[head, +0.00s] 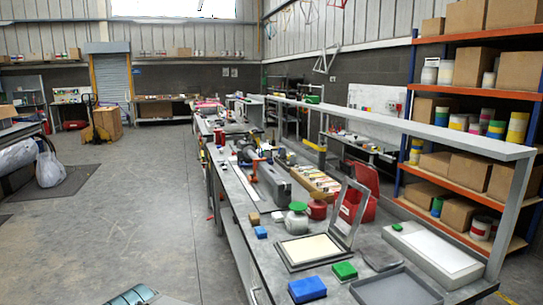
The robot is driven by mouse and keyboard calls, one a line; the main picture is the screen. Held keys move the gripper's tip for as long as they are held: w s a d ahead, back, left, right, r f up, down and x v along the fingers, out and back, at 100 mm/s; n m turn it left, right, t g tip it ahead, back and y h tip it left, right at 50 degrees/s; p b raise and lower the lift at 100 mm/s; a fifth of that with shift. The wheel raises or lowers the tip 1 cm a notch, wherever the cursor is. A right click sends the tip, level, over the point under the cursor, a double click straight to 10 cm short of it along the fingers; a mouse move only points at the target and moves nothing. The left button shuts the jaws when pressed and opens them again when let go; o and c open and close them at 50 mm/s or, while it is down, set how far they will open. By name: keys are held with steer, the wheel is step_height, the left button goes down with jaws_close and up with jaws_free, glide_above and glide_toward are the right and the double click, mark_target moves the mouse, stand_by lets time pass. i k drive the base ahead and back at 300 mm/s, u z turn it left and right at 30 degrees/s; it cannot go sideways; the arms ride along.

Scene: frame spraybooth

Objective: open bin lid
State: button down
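No object in the head view is clearly marked as the bin. A red container (356,208) stands on the long workbench (237,207), behind an upright grey frame that partly covers it. A red panel (367,177) rises at its back; I cannot tell whether this is a raised lid. My gripper is not in view. A grey and teal shape at the bottom edge may be part of my own body.
Near the red container are a white jar with a green lid (297,218), a framed pale panel (312,248), a blue block (307,289) and a grey tray (396,289). Orange-and-blue shelving stands at right. The floor (120,215) left of the bench is mostly clear.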

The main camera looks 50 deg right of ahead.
mark_target(368, 176)
steer(key=i, duration=2.5)
steer(key=z, duration=3.75)
steer(key=i, duration=1)
